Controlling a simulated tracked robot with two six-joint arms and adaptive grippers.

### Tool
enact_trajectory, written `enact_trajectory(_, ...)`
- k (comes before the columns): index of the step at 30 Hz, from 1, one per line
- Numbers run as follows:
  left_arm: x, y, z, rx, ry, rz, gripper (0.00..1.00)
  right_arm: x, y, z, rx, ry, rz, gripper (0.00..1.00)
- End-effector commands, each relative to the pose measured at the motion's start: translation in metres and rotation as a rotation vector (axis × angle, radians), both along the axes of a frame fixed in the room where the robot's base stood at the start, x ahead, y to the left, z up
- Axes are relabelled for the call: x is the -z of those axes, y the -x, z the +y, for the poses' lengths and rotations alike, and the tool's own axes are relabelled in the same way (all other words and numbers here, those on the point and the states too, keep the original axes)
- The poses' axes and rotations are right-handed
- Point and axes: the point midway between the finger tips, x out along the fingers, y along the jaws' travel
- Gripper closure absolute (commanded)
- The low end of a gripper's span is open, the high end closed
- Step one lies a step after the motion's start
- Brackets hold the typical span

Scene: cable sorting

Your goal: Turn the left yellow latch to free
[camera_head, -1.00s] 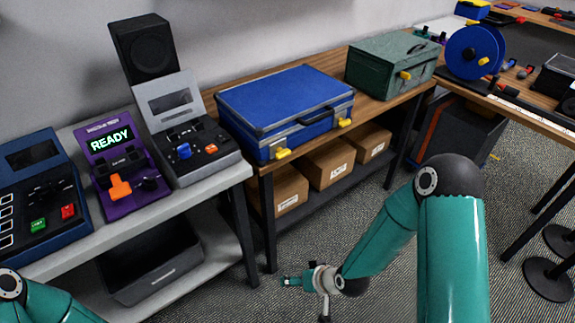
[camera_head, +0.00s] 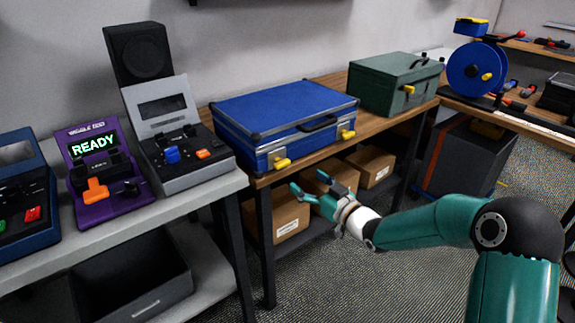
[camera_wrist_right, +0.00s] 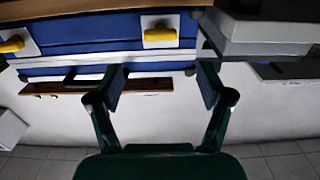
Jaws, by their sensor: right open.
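The blue case (camera_head: 285,108) lies closed on the wooden bench, with two yellow latches on its front. The left yellow latch (camera_head: 282,163) is near the case's left front corner; the right one (camera_head: 348,134) is farther right. My right gripper (camera_head: 307,182) is open and empty, in front of and a little below the left latch, not touching it. The right wrist view looks inverted: the left latch (camera_wrist_right: 160,35) is at the top, beyond the open fingers (camera_wrist_right: 163,83), and the other latch (camera_wrist_right: 12,44) is at the left edge. My left gripper is out of view.
A grey device (camera_head: 190,165) with an open lid stands left of the case, beside a purple READY unit (camera_head: 105,180). A green box (camera_head: 393,83) stands to the right. Cardboard boxes (camera_head: 290,218) sit on the shelf below the bench.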

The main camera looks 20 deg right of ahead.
Motion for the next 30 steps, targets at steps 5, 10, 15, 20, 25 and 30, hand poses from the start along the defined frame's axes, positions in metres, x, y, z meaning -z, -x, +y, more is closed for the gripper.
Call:
enact_trajectory(5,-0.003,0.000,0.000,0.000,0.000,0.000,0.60,0.000,-0.038,0.015,-0.001,0.001,-0.001,0.21)
enact_trajectory(10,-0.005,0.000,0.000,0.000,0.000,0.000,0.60,0.000,-0.069,0.026,0.000,0.000,0.000,0.21)
enact_trajectory(15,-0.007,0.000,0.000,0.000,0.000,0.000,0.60,0.000,-0.087,0.032,0.000,-0.001,0.001,0.21)
enact_trajectory(20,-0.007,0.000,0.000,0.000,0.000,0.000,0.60,0.000,-0.094,0.034,0.002,0.000,0.001,0.21)
enact_trajectory(25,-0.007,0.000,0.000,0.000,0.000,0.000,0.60,0.001,-0.095,0.034,0.002,-0.001,0.001,0.21)
enact_trajectory(30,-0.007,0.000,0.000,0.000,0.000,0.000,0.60,0.001,-0.095,0.034,0.002,-0.001,0.001,0.31)
